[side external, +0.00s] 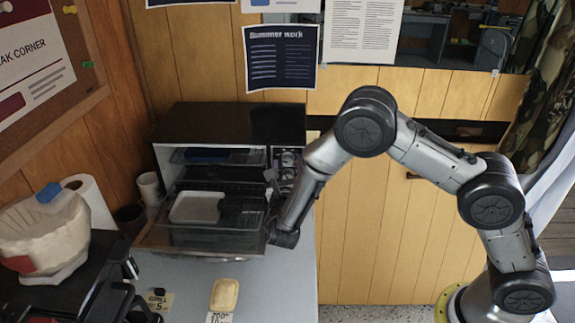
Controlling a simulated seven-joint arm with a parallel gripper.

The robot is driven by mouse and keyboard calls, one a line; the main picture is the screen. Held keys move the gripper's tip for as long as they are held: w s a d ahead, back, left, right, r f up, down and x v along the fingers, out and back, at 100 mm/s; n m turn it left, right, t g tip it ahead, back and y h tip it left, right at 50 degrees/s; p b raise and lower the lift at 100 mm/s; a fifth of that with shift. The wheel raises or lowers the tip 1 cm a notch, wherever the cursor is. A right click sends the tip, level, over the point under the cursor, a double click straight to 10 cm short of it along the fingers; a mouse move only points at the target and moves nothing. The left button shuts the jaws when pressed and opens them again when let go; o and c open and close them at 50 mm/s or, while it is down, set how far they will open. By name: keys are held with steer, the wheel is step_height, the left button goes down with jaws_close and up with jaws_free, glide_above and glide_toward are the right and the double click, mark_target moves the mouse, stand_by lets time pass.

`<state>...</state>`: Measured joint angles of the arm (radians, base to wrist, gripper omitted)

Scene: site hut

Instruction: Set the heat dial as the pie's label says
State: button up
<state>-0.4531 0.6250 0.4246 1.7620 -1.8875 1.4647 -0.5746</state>
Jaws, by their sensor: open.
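The black toaster oven (229,122) stands on the grey worktop with its door folded down. Its control panel (289,158) is on the right of the front, with several dials in a column; their settings are too small to read. My gripper (271,183) is open, close in front of the lower part of this panel; whether it touches a dial I cannot tell. A tan pie (225,293) lies on the worktop, with a white label (219,317) at its front reading "200°" and "10", cut off by the picture edge.
A pale tray (197,207) sits at the oven's opening. A paper roll (90,200), cups and dark equipment crowd the left. The worktop right of the pie is clear.

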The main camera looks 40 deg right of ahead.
steer(key=shift+d, duration=0.1)
jaws_close()
stand_by(0.3)
steer(key=shift+m, duration=0.3)
steer(key=m, duration=0.9)
steer(key=shift+m, duration=0.4)
steer(key=m, duration=0.4)
steer(key=shift+m, duration=0.3)
steer(key=m, duration=0.4)
steer(key=shift+m, duration=0.3)
